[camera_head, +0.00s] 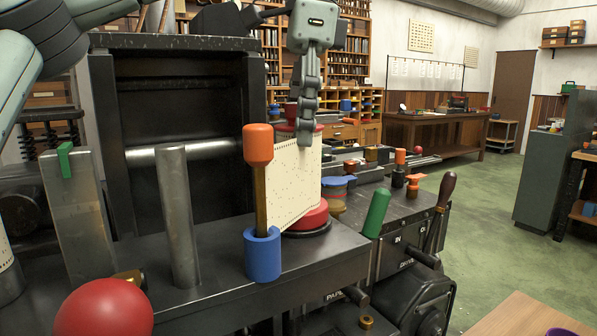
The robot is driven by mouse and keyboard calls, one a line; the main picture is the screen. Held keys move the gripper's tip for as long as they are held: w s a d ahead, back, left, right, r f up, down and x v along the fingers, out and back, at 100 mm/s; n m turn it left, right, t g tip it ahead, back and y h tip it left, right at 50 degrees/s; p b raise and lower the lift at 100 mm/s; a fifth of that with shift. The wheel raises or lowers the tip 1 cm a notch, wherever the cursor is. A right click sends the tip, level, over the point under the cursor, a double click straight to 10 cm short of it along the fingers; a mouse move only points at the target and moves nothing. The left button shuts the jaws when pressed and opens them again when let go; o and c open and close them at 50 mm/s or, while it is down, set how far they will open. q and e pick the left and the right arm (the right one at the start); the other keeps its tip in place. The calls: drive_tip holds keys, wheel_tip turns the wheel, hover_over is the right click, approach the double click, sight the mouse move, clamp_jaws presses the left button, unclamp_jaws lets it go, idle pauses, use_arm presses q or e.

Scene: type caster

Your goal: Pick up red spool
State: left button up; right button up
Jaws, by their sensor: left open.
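The red spool (312,215) stands upright on a dark round base on the machine's black top. Its red lower flange shows below cream perforated paper, and part of its red top shows above the paper. My left gripper (306,132) points down from above at the top of the spool. Its near finger overlaps the spool's top and the paper's upper edge in the picture. The gripper is open, seen side-on; the far finger is mostly hidden, and I cannot tell whether it touches the spool. My right gripper is not in view.
An orange-topped lever (258,145) in a blue collar (262,255) stands just in front of the spool. A metal post (178,215) and a red ball knob (104,310) are to the left. A green handle (376,213) is to the right. Open green floor lies further right.

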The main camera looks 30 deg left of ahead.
use_arm(q)
drive_tip(key=shift+s+a+f, duration=0.1)
drive_tip(key=shift+a+f, duration=0.05)
drive_tip(key=shift+f, duration=1.35)
drive_tip(key=shift+c, duration=0.5)
drive_tip(key=c, duration=1.3)
drive_tip(key=shift+c, duration=0.2)
drive_tip(key=shift+r, duration=0.15)
